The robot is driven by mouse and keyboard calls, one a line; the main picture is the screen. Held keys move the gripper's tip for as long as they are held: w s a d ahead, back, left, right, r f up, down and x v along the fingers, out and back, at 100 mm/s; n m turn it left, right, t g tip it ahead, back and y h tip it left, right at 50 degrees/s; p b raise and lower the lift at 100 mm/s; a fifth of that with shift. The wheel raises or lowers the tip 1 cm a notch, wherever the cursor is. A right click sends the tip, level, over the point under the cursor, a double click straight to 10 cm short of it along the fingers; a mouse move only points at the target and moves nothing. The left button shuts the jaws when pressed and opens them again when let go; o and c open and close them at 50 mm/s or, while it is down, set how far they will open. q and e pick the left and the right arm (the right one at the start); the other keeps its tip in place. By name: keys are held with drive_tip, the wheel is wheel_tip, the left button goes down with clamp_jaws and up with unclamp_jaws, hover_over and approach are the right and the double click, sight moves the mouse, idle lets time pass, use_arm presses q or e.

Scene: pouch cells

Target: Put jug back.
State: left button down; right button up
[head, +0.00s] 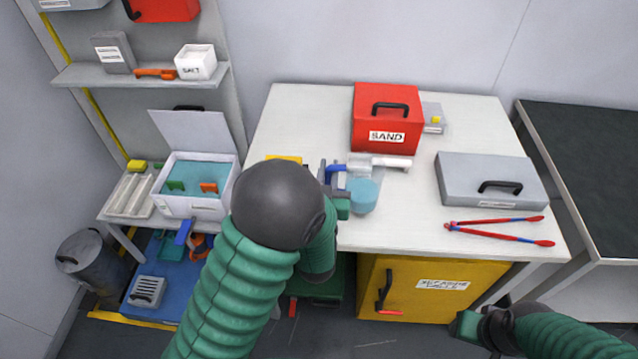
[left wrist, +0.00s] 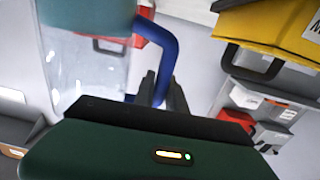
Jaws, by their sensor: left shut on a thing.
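The jug (head: 362,193) is clear with a teal section and a blue handle, in front of the red SAND box at the table's front part. In the left wrist view the clear jug (left wrist: 85,60) fills the upper left, its blue handle running down to the fingers. My left gripper (head: 332,180) is shut on the handle, at the jug's left side in the head view. The fingers also show in the left wrist view (left wrist: 160,92). Whether the jug touches the table is unclear. My right gripper (head: 480,322) is low at the right, empty, its jaws unclear.
On the white table (head: 300,110) are the red SAND box (head: 386,120), a grey case (head: 490,180), red-blue tongs (head: 500,230) and a white cylinder (head: 392,162). An open white bin (head: 195,205) with teal contents stands left. A yellow cabinet (head: 435,290) is below.

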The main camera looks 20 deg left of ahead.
use_arm(q)
drive_tip(key=shift+w+r, duration=0.1)
drive_tip(key=shift+w, duration=0.75)
wheel_tip(320, 180, down, 4)
drive_tip(key=shift+r+b, duration=0.15)
drive_tip(key=shift+b, duration=0.2)
drive_tip(key=c, duration=1.4)
unclamp_jaws()
drive_tip(key=shift+s, duration=0.1)
drive_tip(key=shift+o, duration=0.2)
